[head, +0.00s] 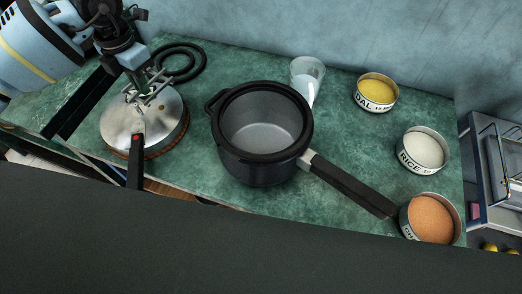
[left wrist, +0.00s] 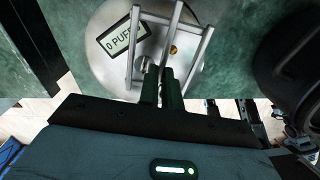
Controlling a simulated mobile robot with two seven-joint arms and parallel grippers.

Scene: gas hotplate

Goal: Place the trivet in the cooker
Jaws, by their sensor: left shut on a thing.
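The trivet is a small grey metal rack (head: 157,90). My left gripper (head: 143,83) is shut on it, above the round metal lid (head: 117,125) at the left of the counter. In the left wrist view the trivet (left wrist: 196,50) shows its bars in front of the lid, with the gripper fingertips (left wrist: 165,75) closed on its near part. The cooker (head: 262,172) is a dark pot with a long black handle, standing open in the middle of the counter, right of the gripper. Its inside looks empty. My right gripper is not in view.
The lid has a black handle and a "0 PUFF" display (left wrist: 124,38). A black ring (head: 184,78) lies behind it. Tins of dal (head: 376,105), rice (head: 420,165) and orange grains (head: 430,220) stand right.

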